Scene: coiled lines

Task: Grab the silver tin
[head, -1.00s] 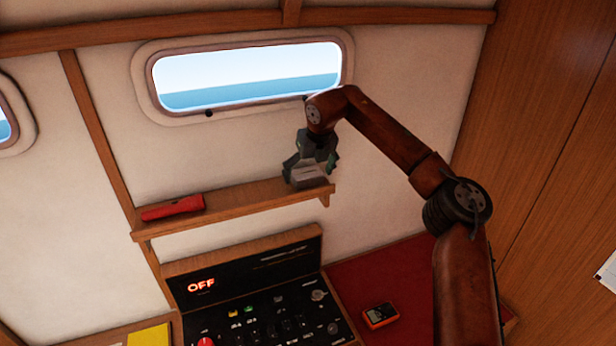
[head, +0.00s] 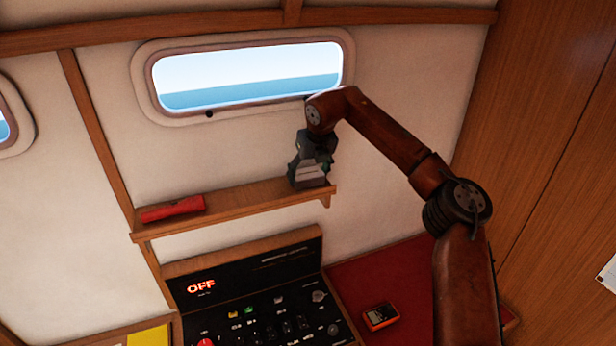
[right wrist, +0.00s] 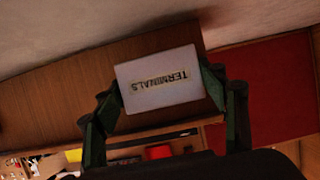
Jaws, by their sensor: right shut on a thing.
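The silver tin (head: 309,183) stands at the right end of the wooden shelf (head: 240,205). In the right wrist view the tin (right wrist: 158,68) shows its pale lid with a label that reads "TERMINALS", upside down. My right gripper (head: 311,172) comes down over the tin from above and is shut on it, one finger on each side. The two fingers of the right gripper (right wrist: 165,92) touch the tin's opposite edges in the right wrist view. The tin still appears to be at shelf height. My left gripper is not in view.
A red flashlight (head: 173,209) lies at the shelf's left end. Below are a black switch panel (head: 262,285) with a lit "OFF" and an orange handheld device (head: 380,316) on a red surface (head: 395,275). The wall and a window (head: 245,78) are behind the shelf.

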